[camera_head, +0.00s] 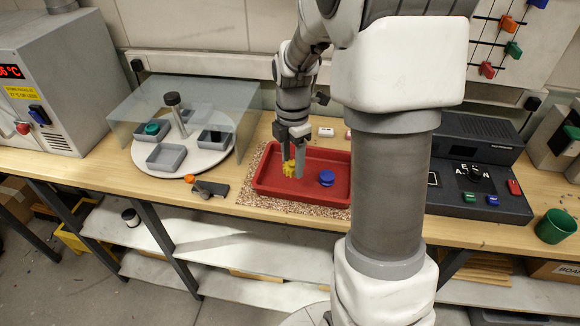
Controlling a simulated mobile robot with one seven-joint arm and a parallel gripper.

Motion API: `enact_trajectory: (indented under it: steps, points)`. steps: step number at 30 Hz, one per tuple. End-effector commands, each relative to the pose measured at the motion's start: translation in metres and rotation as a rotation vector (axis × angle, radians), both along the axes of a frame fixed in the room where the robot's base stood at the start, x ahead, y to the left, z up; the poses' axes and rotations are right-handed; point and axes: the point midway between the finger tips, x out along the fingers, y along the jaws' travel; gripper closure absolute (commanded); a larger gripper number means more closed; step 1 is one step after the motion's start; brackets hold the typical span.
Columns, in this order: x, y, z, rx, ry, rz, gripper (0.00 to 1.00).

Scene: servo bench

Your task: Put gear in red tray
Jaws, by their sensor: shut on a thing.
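A yellow gear (288,168) is between the fingers of my gripper (293,166), which is shut on it. The gripper points down over the left part of the red tray (328,202). I cannot tell whether the gear touches the tray floor. A blue round piece (327,178) lies in the right part of the tray. The fingers hide part of the gear, and my arm hides the area just right of the tray.
The tray stands on a speckled mat (249,198). A round turntable (199,158) with grey bins and a clear shield (235,120) stands left. A tool with an orange knob (190,178) lies between. A dark console (475,165) and green cup (556,226) are right.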

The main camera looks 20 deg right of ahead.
Motion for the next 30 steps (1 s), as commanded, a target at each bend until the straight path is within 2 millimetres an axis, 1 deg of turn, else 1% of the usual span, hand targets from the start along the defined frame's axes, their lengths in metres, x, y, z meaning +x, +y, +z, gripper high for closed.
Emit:
enact_trajectory:
  steps: [1,6,9,12,17,20,25,27,30]
  points:
    - [0.010,-0.001,-0.006,0.001,0.002,0.001,0.97]
    - [0.038,-0.007,-0.024,0.001,0.003,0.000,0.97]
    - [0.052,-0.010,-0.032,0.000,0.002,-0.001,0.97]
    - [0.062,-0.011,-0.038,0.000,0.002,0.000,0.97]
    - [0.067,-0.012,-0.043,0.000,0.001,0.000,0.97]
    - [0.066,-0.012,-0.053,0.001,0.002,-0.001,0.97]
    - [0.066,-0.012,-0.078,0.001,0.003,0.000,0.97]
    - [0.066,-0.012,-0.081,0.000,0.002,0.000,0.97]
    - [0.066,-0.012,-0.081,0.000,0.000,0.000,0.97]
